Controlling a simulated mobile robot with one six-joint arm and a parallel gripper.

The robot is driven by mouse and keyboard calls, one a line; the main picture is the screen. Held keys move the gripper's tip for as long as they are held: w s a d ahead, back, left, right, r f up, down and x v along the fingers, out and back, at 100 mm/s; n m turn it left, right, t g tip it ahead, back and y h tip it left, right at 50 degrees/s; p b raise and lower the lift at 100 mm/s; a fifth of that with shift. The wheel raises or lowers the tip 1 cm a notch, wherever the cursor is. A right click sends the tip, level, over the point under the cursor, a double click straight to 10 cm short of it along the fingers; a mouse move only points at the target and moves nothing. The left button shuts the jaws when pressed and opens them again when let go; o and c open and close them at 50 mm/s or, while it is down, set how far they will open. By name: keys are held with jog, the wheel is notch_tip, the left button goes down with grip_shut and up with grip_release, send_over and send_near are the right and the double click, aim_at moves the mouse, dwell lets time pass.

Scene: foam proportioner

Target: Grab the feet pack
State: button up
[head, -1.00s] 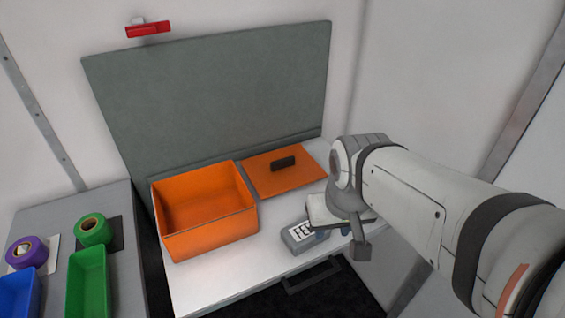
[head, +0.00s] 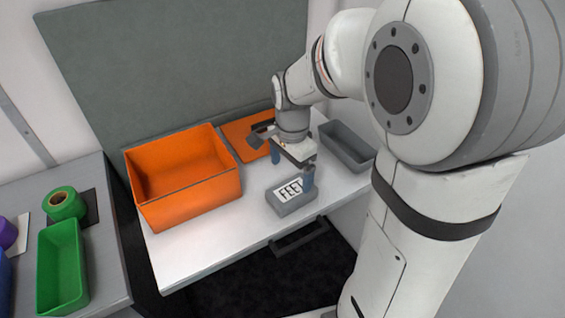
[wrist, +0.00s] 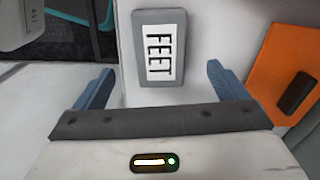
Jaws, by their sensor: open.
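The feet pack (head: 284,203) is a grey block with a white label reading FEET. It lies on the white table, right of the orange bin. In the wrist view the feet pack (wrist: 160,82) lies ahead of my gripper, between the lines of its two fingers. My gripper (head: 292,167) is over the table just behind and above the pack, its blue fingers pointing down. In the wrist view my gripper (wrist: 155,85) is open with nothing between the fingers. One finger overlaps the pack's right end in the head view; I cannot tell if they touch.
An open orange bin (head: 190,205) stands left of the pack. An orange lid (head: 238,140) with a dark handle (wrist: 297,92) lies behind my gripper. A grey tray (head: 345,146) is at the right. A green bin (head: 48,265) and green tape roll (head: 62,203) are on the left table.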

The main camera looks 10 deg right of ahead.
aim_at(292, 188)
jog(key=shift+w+f+m, duration=0.25)
jog(key=shift+f+m, duration=0.15)
jog(key=shift+f, duration=0.55)
jog(key=f, duration=0.6)
jog(key=shift+d+f+b, duration=0.3)
jog(key=shift+c, duration=0.4)
jog(key=shift+w, duration=0.1)
jog(key=c, duration=1.1)
